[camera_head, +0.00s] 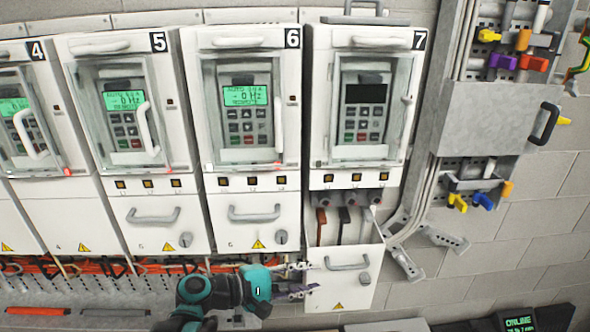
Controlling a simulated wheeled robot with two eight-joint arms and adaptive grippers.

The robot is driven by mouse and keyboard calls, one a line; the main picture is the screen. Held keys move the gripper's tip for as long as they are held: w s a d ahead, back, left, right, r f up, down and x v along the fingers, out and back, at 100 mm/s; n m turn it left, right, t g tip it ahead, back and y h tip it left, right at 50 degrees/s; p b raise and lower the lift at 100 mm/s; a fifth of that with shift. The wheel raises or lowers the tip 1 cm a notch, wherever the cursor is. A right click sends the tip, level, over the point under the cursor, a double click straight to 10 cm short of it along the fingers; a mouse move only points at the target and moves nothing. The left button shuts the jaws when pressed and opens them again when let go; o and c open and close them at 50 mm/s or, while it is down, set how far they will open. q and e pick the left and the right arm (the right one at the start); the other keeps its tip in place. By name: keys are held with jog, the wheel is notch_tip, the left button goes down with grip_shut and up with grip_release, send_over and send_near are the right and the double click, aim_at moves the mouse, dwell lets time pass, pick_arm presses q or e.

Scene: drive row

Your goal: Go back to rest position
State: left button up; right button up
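My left gripper (306,278) is at the bottom centre, on a teal and black arm (230,290) of mine. Its two fingers are spread apart, with nothing visible between them. The fingertips are close to the left edge of the lower cover (347,290) of drive 7 (362,100); I cannot tell whether they touch it. That cover hangs lower than the covers of the other drives, and cables and terminals (345,218) show above it. The screen of drive 7 is dark. My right gripper is not in view.
Drives 4, 5 (125,100) and 6 (243,100) stand to the left with lit green screens. A grey box (490,115) and coloured handles are on the right wall. Orange cables (90,265) run below the drives. An "ONLINE" display (519,321) is at bottom right.

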pick_arm(q)
jog(key=s+a+f+m+t+y+b, duration=0.1)
jog(key=s+a+f+m+y+b, duration=0.4)
jog(key=a+f, duration=0.6)
jog(key=s+a+f+m+y+b, duration=0.5)
jog(key=s+a+f+y+b, duration=0.2)
jog(key=a+f+y, duration=0.2)
jog(key=shift+s+a+f+t+b, duration=0.3)
jog(key=shift+a+f+t+b, duration=0.1)
jog(key=shift+a+f, duration=0.65)
